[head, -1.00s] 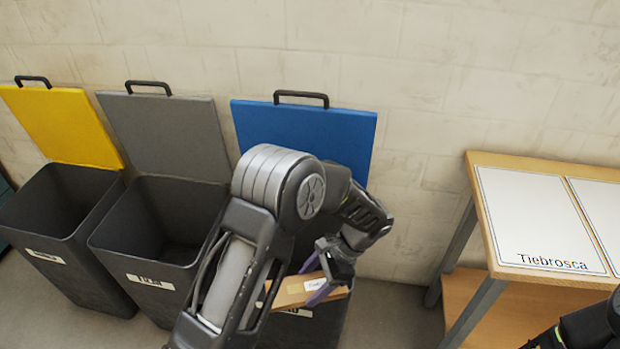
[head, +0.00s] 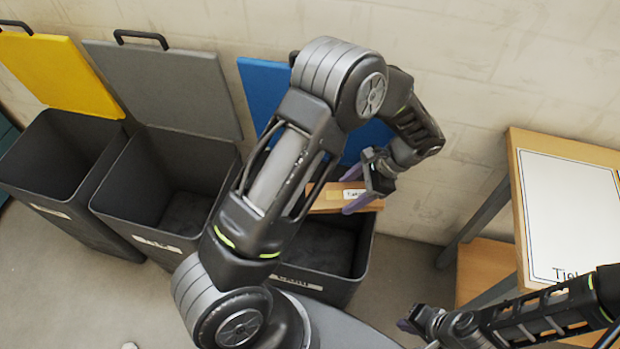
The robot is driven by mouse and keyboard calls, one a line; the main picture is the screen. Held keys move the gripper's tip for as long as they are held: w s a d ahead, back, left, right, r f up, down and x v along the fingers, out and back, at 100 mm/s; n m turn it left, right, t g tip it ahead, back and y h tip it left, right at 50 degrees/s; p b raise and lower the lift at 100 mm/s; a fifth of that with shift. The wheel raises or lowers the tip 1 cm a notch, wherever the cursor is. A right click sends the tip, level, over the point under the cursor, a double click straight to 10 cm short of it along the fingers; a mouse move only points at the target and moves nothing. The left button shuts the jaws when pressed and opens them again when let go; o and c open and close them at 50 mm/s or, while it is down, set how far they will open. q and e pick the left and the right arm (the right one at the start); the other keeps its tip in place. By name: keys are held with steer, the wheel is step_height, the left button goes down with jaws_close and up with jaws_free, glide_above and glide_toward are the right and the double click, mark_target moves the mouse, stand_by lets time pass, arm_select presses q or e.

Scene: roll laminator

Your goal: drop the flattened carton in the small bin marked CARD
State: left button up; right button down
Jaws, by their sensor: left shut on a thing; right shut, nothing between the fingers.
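My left gripper (head: 358,200) is shut on the flattened carton (head: 322,205), a flat brown piece with a small white label. The carton is over the back part of the bin with the blue lid (head: 262,88), whose dark inside (head: 325,245) shows below it. My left arm hides part of the carton and the left part of this bin. The bin's front label (head: 300,283) is partly covered and I cannot read it. My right gripper (head: 412,322) is shut and empty, at the bottom right, in front of the table.
A bin with a raised grey lid (head: 165,80) and a bin with a raised yellow lid (head: 60,72) stand open to the left. A wooden-edged table (head: 516,185) with a white sheet (head: 575,215) stands at the right. A pale wall is behind.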

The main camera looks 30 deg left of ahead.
arm_select(q)
steer(key=shift+a+r, duration=0.2)
steer(key=shift+a, duration=0.05)
steer(key=shift+m+t+y, duration=0.3)
steer(key=shift+m+t, duration=0.2)
steer(key=shift+m, duration=0.4)
steer(key=s+a+r, duration=0.1)
steer(key=a+r, duration=0.1)
steer(key=s+a+r+p, duration=0.1)
steer(key=s+a+r, duration=0.1)
steer(key=shift+s+a, duration=0.1)
steer(key=shift+s, duration=0.05)
steer(key=shift+m+t, duration=0.3)
steer(key=shift+m, duration=0.5)
steer(key=s+a, duration=0.1)
steer(key=s+a+r, duration=0.1)
steer(key=s+a+p, duration=0.1)
steer(key=shift+s+r, duration=0.35)
steer(key=shift+r, duration=0.05)
step_height(320, 180, down, 7)
steer(key=b, duration=0.6)
steer(key=o, duration=1.5)
steer(key=shift+c, duration=0.2)
